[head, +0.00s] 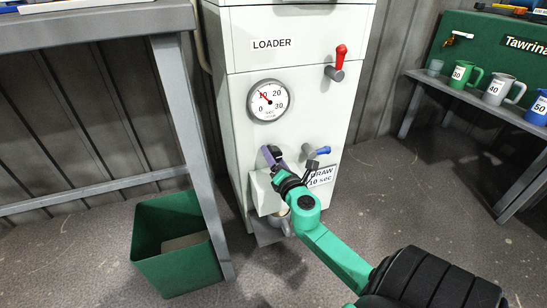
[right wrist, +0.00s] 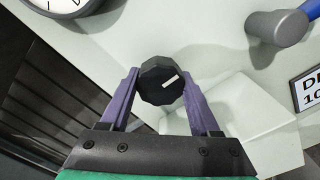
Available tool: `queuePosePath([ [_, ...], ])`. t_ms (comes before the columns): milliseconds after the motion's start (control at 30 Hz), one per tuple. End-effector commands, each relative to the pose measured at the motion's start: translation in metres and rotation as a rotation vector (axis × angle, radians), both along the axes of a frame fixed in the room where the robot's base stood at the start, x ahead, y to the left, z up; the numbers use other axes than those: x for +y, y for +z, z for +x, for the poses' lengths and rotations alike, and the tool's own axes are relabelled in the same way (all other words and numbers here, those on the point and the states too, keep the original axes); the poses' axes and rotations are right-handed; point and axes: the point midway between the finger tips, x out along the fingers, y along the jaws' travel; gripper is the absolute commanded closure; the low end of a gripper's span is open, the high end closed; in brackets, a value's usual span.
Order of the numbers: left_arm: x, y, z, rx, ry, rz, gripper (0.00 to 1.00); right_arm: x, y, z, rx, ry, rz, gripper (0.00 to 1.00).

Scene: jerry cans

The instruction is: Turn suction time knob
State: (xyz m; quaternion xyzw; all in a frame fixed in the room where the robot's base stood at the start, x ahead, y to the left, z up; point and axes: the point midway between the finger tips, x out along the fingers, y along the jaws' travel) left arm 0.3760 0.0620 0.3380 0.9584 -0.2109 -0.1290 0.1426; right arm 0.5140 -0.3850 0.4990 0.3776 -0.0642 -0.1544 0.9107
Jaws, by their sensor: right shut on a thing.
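The suction time knob (right wrist: 162,82), black and faceted with a white pointer mark, sits on the front of the white loader machine (head: 297,51). My right gripper (head: 272,155) is at it, below the round dial. In the right wrist view its two purple fingers are closed on the knob from both sides, and the white mark points to the upper right. In the head view the knob is largely hidden by the gripper. The round dial (head: 268,101) reads in seconds from 0 to 30, with its needle near 10. My left gripper is not in view.
A blue-handled lever (head: 319,151) and a "DRAW 10 sec" label (head: 322,177) are just right of the gripper. A red-handled lever (head: 339,56) is higher up.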

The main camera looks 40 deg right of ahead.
Motion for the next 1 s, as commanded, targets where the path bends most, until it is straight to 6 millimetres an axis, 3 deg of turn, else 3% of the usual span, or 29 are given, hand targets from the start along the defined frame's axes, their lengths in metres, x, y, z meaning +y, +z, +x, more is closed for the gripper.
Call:
queuePosePath([
  [267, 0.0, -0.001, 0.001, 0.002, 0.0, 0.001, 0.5, 0.0, -0.001, 0.0, 0.002, 0.001, 0.001, 0.93],
  [300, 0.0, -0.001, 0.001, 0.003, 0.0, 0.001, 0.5, 0.0, -0.001, 0.0, 0.002, 0.001, 0.001, 0.26],
  [367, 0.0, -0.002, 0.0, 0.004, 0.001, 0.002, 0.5, 0.0, -0.001, 0.0, 0.002, 0.001, 0.001, 0.07],
  [767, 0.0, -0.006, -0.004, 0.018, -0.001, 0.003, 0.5, 0.003, -0.001, -0.007, 0.001, 0.001, 0.0, 0.07],
  [933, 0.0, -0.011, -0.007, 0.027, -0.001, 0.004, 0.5, 0.013, -0.003, -0.037, 0.004, 0.001, 0.004, 0.07],
  [967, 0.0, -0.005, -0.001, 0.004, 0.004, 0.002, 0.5, 0.015, -0.004, -0.044, 0.004, 0.001, 0.003, 0.07],
  [1000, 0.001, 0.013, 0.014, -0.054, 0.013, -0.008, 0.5, 0.019, -0.004, -0.053, 0.005, 0.0, 0.004, 0.07],
])
